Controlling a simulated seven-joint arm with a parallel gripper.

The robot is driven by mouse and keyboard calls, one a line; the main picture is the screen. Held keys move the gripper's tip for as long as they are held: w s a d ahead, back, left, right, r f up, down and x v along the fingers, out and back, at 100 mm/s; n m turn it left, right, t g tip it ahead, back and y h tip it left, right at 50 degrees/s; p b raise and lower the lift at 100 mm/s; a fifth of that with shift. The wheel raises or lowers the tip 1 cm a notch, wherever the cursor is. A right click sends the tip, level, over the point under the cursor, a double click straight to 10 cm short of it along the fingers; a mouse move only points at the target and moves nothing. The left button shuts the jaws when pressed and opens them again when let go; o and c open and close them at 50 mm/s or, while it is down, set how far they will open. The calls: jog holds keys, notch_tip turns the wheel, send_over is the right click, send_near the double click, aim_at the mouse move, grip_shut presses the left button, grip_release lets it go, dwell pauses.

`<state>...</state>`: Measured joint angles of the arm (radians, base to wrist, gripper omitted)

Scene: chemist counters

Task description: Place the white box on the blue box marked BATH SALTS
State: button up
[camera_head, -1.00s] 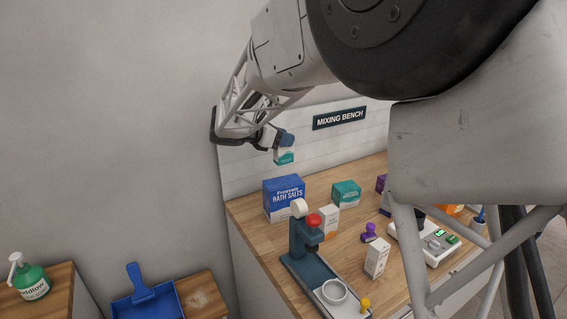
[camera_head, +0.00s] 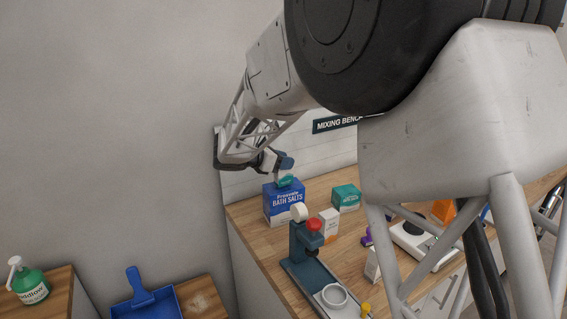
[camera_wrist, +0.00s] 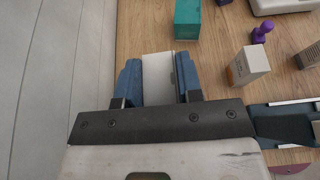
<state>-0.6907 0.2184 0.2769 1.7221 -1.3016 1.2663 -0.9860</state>
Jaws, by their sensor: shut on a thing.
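My gripper (camera_head: 284,163) is shut on a small white box with a teal band (camera_head: 285,180). In the wrist view the white box (camera_wrist: 158,75) sits between the two blue fingers (camera_wrist: 129,83). The blue box marked BATH SALTS (camera_head: 284,205) stands on the wooden bench near its left back corner. In the head view the held box hangs directly at the top of the blue box and overlaps its top edge. I cannot tell whether they touch. The blue box does not show in the wrist view, where my gripper and the held box cover the area below.
A teal box (camera_head: 346,198) stands to the right of the blue box. A white box with an orange mark (camera_head: 328,224) and a dark blue press with a red knob (camera_head: 303,249) stand in front. The wall with the MIXING BENCH sign (camera_head: 335,124) is close behind.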

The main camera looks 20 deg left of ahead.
jog(key=shift+f, duration=0.3)
jog(key=shift+f, duration=0.1)
jog(key=o, duration=0.9)
jog(key=v, duration=1.2)
jog(key=shift+d, duration=0.1)
dwell(0.6)
